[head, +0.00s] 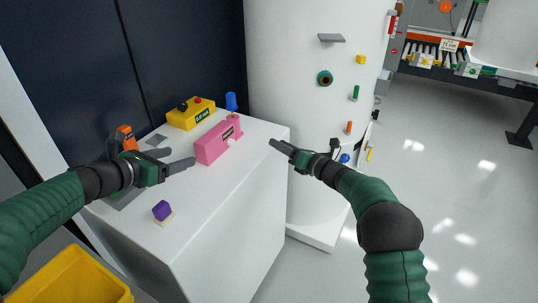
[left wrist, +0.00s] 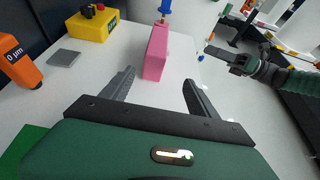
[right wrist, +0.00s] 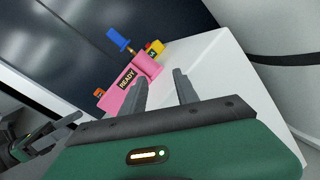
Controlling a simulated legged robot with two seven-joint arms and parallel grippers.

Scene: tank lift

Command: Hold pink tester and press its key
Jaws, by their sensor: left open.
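The pink tester (head: 217,142) stands on the white cabinet top, near its back edge. Its dark label reads READY in the right wrist view (right wrist: 117,90). A blue piece (head: 231,101) rises at its far end; whether this is the key, I cannot tell. My left gripper (head: 182,158) is open and empty, just left of the tester, which lies ahead between its fingers in the left wrist view (left wrist: 156,52). My right gripper (head: 276,145) is off the cabinet's right edge, apart from the tester. Its two fingers are apart with nothing between them in the right wrist view (right wrist: 165,90).
A yellow box (head: 190,114) with a red button stands behind the tester. An orange device (head: 126,137) is behind my left gripper. A purple block (head: 162,210) lies near the front. A white tank (head: 300,80) stands right of the cabinet. The cabinet's right front top is clear.

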